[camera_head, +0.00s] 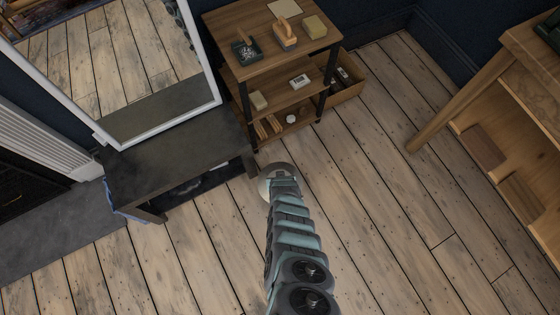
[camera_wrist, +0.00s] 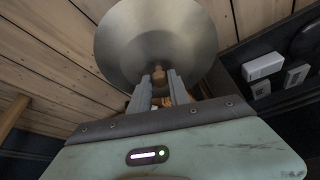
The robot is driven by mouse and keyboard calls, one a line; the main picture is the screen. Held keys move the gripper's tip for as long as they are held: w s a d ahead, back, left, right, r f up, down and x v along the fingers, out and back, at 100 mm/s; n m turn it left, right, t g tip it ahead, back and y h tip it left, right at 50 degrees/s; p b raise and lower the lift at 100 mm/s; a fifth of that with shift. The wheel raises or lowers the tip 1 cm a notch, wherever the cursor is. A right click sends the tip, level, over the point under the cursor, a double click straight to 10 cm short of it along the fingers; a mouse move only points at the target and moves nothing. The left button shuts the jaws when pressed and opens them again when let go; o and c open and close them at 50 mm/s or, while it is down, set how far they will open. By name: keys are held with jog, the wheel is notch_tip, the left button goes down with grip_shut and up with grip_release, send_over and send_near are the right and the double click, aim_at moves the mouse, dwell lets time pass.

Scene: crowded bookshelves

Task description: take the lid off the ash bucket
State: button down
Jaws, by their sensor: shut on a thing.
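The lid (camera_wrist: 157,35) is a round, brushed-metal disc with a small copper-brown knob (camera_wrist: 158,72). It fills the top middle of the wrist view. My gripper (camera_wrist: 158,82) is shut on the knob, one grey finger on each side. In the head view the pale rim of the lid (camera_head: 266,186) shows at the far end of my arm, just in front of the small shelf unit. I cannot make out the ash bucket's body in either view, so I cannot tell whether the lid touches it.
A wooden shelf unit (camera_head: 268,62) with small items stands just beyond the lid. A dark low table (camera_head: 165,160) bearing a white-framed mirror (camera_head: 102,135) is to the left. A wooden cabinet (camera_head: 515,130) stands at right. The plank floor (camera_head: 400,210) between is clear.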

notch_tip(320, 180, up, 20)
jog(key=p, duration=1.7)
jog(key=shift+p, duration=0.4)
